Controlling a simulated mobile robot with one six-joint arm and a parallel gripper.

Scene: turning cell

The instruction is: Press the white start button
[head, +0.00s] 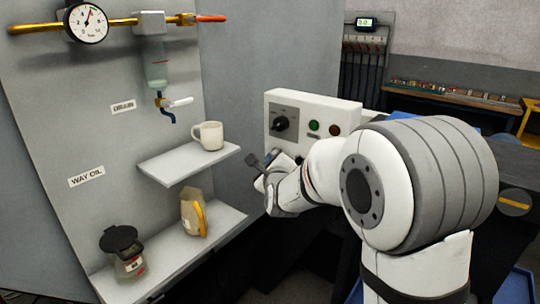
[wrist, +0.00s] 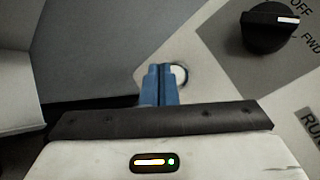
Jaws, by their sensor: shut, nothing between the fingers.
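The white button (wrist: 181,74) shows in the wrist view as a small pale disc in a dark ring on the grey panel. My shut gripper (wrist: 161,70), with blue fingers, is in front of it and hides its left part. I cannot tell whether the fingertips touch it. In the head view my gripper (head: 256,166) is at the lower left of the control box (head: 313,101), and the white button is hidden there.
The control box has a black rotary knob (head: 281,121), a green button (head: 314,125) and a red button (head: 334,130). The knob also shows in the wrist view (wrist: 268,27). A shelf with a mug (head: 208,136) stands close left of my gripper. Containers (head: 122,252) stand on a lower shelf.

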